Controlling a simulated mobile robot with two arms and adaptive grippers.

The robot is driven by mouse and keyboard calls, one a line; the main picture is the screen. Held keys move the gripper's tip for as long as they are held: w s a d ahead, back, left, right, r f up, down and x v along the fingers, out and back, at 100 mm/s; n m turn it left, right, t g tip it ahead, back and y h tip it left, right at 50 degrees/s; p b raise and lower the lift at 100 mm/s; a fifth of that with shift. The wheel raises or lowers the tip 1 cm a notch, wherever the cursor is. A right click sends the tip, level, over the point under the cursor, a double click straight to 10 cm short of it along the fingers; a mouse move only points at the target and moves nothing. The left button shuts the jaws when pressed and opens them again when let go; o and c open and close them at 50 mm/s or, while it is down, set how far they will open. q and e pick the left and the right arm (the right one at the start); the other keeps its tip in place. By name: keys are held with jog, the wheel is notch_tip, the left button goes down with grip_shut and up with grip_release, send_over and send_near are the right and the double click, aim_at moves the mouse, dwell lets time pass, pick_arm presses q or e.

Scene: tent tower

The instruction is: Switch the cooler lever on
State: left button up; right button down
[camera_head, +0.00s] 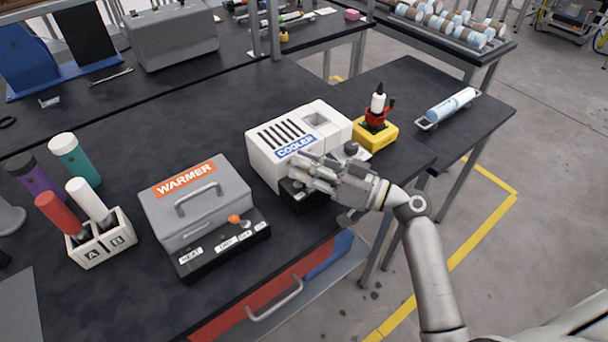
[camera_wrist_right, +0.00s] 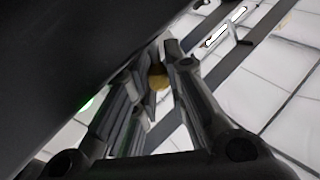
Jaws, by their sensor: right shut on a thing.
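The cooler (camera_head: 262,157) is a white box with a vented top and a blue COOLER label, at the middle of the bench in the head view. My right gripper (camera_head: 301,174) is at its front, over its dark control panel. It hides the lever and most of the panel in that view. In the right wrist view, a round yellowish knob (camera_wrist_right: 158,78), which looks like the lever's end, sits between the fingertips of my right gripper (camera_wrist_right: 160,70). The fingers are shut on it. The lever's position cannot be told. My left gripper is not in view.
A grey warmer (camera_head: 190,203) with an orange-knobbed lever (camera_head: 234,219) stands left of the cooler. A yellow base (camera_head: 375,136) with a red and white device is behind right. A two-slot holder (camera_head: 103,248) with bottles stands at left. An open drawer (camera_head: 270,297) juts out below.

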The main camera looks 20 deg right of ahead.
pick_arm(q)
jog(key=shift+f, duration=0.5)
pick_arm(e)
jog(key=c, duration=1.7)
grip_release()
jog(key=v, duration=1.2)
jog(key=shift+f, duration=0.1)
